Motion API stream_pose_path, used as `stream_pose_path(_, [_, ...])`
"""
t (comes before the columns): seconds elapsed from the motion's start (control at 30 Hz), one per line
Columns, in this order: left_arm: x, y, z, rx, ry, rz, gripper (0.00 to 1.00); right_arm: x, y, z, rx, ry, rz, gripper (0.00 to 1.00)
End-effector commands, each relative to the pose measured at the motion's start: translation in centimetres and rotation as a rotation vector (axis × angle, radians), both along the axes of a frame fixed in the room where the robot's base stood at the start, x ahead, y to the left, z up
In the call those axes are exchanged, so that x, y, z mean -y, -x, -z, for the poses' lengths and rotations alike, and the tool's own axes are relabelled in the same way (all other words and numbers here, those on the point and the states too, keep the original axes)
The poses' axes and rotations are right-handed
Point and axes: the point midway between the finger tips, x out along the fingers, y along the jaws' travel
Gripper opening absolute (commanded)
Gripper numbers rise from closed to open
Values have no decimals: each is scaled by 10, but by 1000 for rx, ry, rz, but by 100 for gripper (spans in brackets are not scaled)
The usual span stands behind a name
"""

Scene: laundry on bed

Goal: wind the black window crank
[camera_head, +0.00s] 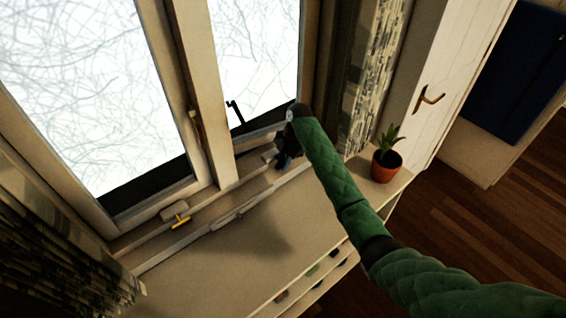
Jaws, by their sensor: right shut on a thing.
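My right gripper (284,160) is at the end of the green-sleeved arm, at the foot of the right window (258,55). It is shut at the grey crank housing (269,154) on the sill. The black window crank is mostly hidden by the dark gripper, and I cannot make out its handle apart from the fingers. The right window's lower edge lies just behind the gripper. My left gripper is not in view.
A second crank with a yellow handle (181,222) sits below the left window. A black latch (235,112) shows against the right pane. A potted plant (386,166) stands right of my arm. Patterned curtains (372,75) hang at both sides. The cabinet top (225,250) is mostly bare.

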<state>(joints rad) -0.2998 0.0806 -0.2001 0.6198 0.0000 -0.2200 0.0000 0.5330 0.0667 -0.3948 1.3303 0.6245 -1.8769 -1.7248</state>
Motion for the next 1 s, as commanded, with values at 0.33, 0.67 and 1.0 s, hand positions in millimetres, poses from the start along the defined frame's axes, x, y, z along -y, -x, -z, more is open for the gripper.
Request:
stream_pose_path(0.33, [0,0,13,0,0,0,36,1,-2,0,-113,-160,0,0])
stream_pose_path(0.67, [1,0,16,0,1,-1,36,1,-2,-1,-149,-211,0,0])
stream_pose_path(1.0, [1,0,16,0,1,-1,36,1,-2,-2,-149,-212,1,18])
